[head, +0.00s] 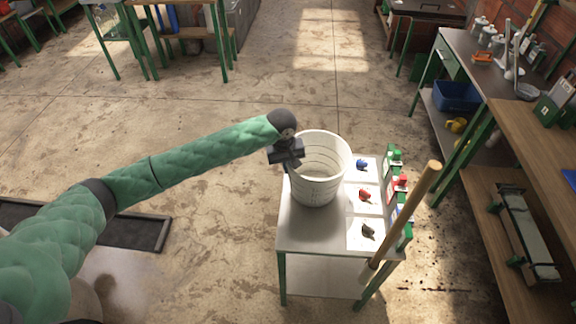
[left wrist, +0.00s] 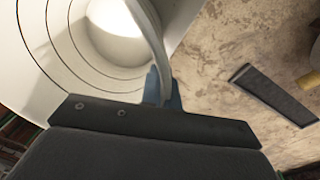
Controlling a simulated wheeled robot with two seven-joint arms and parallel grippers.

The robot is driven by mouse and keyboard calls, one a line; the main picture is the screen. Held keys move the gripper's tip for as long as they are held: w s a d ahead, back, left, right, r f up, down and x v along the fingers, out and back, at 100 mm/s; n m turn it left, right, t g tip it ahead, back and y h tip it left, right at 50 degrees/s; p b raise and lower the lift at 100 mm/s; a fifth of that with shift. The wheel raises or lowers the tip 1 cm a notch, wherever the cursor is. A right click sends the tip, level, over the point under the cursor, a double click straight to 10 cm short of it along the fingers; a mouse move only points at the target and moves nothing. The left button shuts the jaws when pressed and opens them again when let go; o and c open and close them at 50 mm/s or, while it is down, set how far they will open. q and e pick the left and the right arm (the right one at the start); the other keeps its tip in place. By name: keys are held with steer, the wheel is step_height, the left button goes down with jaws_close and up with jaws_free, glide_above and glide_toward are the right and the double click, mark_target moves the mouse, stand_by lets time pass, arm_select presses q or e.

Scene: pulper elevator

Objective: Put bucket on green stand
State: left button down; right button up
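A white bucket (head: 318,172) stands upright over the left part of a small grey-topped stand with green legs (head: 293,236). Its base looks to be on the top, but I cannot tell for sure whether it touches. My left gripper (head: 288,163) is at the bucket's left rim. In the left wrist view the bucket (left wrist: 60,45) fills the upper left, and its rim runs down between the fingers of my left gripper (left wrist: 162,92), which look closed on it. The fingertips are partly hidden by the rim. My right gripper is in neither view.
Blue, red and dark small items (head: 364,195) lie on white sheets on the stand's right side, beside green-and-red holders. A wooden pole (head: 405,215) leans at its front right corner. A workbench (head: 485,75) stands at right.

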arm_select(q)
steer(key=shift+f, duration=0.1)
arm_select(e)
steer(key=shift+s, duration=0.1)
arm_select(q)
steer(key=c, duration=1.8)
jaws_free()
steer(key=shift+o, duration=0.6)
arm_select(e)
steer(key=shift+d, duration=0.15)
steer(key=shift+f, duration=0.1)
